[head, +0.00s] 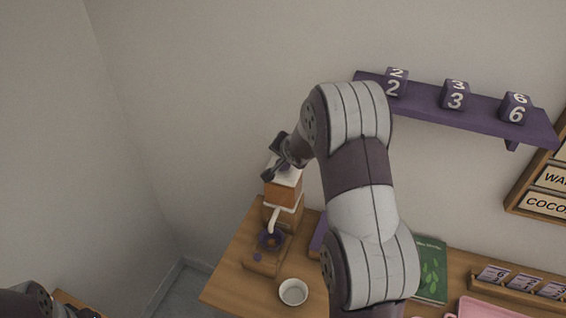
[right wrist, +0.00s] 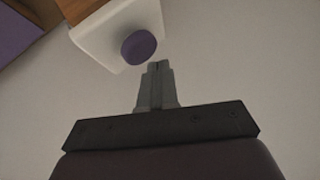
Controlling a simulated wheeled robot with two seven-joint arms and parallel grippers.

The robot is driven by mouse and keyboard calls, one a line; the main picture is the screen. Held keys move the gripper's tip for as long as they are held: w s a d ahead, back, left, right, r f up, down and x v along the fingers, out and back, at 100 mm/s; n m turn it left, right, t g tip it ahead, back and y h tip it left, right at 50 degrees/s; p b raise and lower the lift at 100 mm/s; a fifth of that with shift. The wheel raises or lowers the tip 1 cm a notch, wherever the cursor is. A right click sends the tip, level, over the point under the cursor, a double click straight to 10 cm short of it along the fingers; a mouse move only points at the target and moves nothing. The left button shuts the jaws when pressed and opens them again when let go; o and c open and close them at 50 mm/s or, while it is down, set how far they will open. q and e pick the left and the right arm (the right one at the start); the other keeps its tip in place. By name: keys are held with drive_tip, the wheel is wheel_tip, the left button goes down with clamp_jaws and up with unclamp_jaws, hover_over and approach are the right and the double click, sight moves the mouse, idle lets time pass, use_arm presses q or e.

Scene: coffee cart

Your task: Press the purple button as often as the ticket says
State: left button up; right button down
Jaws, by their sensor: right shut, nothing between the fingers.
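The purple button (right wrist: 138,46) sits on the white end of the coffee machine (right wrist: 110,30) in the right wrist view. My right gripper (right wrist: 158,66) is shut and empty, its tips just beside and below the button in that picture; I cannot tell whether they touch it. In the head view the machine (head: 284,192) stands on the wooden counter, and my right gripper (head: 270,170) is at its top, where the button cannot be made out. Small printed cards (head: 493,274) stand in a wooden holder; I cannot tell which is the ticket or read it surely.
A white bowl (head: 293,292) stands before the machine on the counter (head: 228,285). A purple shelf (head: 425,104) holds cubes marked 2, 3 and 6. A green book (head: 432,270) and a pink tray (head: 490,308) lie right of my arm. My left arm shows at bottom left.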

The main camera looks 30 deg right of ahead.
sight(284, 165)
drive_tip(key=shift+f, duration=0.1)
idle(0.3)
drive_tip(key=shift+f, duration=0.3)
drive_tip(key=shift+f+b, duration=0.85)
drive_tip(key=shift+f, duration=0.05)
idle(0.7)
drive_tip(key=shift+r, duration=0.1)
drive_tip(key=shift+r+p, duration=1.2)
drive_tip(key=shift+p, duration=0.25)
drive_tip(key=shift+r, duration=0.1)
wheel_tip(284, 165, up, 5)
drive_tip(key=p, duration=0.5)
drive_tip(key=shift+p, duration=0.3)
idle(1.6)
